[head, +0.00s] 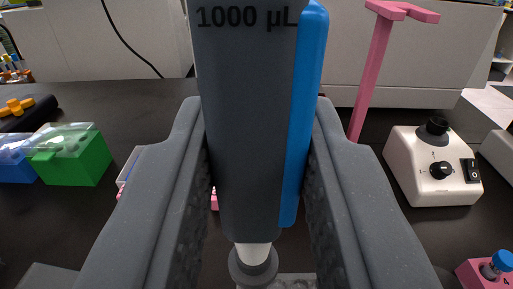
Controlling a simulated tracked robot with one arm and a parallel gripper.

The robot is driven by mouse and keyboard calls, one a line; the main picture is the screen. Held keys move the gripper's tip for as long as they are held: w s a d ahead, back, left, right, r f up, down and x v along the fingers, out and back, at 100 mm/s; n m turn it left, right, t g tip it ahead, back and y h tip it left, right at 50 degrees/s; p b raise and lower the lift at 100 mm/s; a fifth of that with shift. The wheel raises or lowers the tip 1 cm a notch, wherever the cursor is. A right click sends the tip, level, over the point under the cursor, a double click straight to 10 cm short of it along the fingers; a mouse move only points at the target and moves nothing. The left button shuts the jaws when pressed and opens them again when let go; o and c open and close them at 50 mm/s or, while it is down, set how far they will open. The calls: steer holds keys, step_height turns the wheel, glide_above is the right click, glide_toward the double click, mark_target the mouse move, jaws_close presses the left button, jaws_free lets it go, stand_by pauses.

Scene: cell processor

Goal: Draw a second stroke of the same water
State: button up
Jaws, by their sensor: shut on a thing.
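A dark grey pipette (245,130) marked "1000 µL", with a blue strip (307,110) down its right side, stands upright in the middle of the head view. My gripper (262,190) is shut on the pipette, one grey finger on each side. The pipette's lower end narrows to a white collar (253,252) above a grey round part (253,268) at the bottom edge. What lies below that is out of view, so I cannot tell whether a tip is fitted. I see no water; the pipette and fingers hide the middle of the bench.
A green box (80,165) and a blue box (15,168) with clear lids stand at left. A white device with black knobs (432,165) stands at right, near a pink stand (372,70). A blue-capped tube (497,263) sits in a pink holder (472,275) at lower right.

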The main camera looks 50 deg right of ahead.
steer(key=shift+r, duration=0.5)
steer(key=shift+f, duration=0.2)
